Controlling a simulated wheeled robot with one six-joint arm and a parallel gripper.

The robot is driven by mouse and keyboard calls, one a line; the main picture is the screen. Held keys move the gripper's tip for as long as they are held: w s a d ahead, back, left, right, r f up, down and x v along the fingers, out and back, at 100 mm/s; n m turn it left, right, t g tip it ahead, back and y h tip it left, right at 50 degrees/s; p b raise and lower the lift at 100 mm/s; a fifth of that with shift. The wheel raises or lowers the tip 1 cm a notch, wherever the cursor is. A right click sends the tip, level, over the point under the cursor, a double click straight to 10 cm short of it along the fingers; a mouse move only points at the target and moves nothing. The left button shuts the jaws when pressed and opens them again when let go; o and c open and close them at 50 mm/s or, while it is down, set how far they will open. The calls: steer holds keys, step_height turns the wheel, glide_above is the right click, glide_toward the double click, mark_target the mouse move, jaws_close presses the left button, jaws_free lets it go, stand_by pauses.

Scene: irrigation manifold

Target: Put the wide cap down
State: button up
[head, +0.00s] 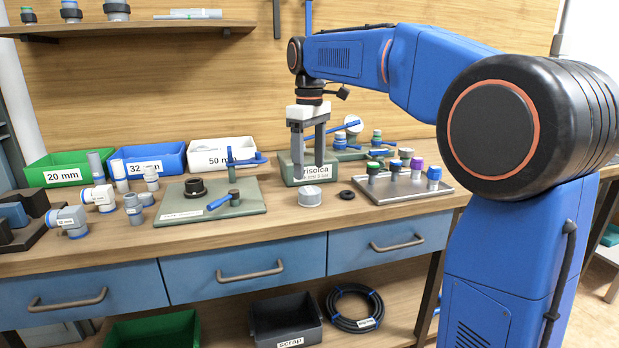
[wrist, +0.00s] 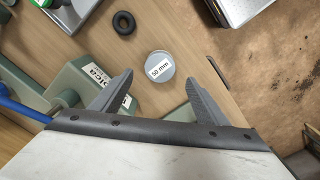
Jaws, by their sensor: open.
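The wide cap (head: 312,196) is a pale grey, short round cap standing on the wooden bench top. In the wrist view its top (wrist: 160,66) faces me and carries a "50 mm" label. My gripper (head: 309,170) is open and empty above the bench, just behind and above the cap. In the wrist view the two fingers of my gripper (wrist: 158,88) are spread wide, with the cap beyond their tips and apart from both.
A black ring (head: 347,194) lies right of the cap. A metal tray (head: 410,190) with several coloured-top fittings is farther right. A green-grey block (head: 290,172) stands behind. A green board (head: 240,208) with a valve is left. Bare wood lies in front.

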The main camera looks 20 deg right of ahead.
step_height(320, 180, up, 6)
steer(key=s+d+f+m+t, duration=0.1)
steer(key=s+d+f+m, duration=0.1)
steer(key=s+f, duration=0.5)
steer(key=s+d+f+m+t, duration=0.1)
steer(key=s+d+f+m, duration=0.15)
steer(key=s, duration=0.75)
steer(key=s+d+f+m+t, duration=0.2)
steer(key=s+f+m, duration=0.1)
steer(key=s+f, duration=1.3)
step_height(320, 180, down, 2)
steer(key=shift+s+d+f+m+t, duration=0.15)
steer(key=shift+s+d+m+t, duration=0.1)
steer(key=shift+m+t, duration=0.15)
steer(key=shift+s, duration=0.1)
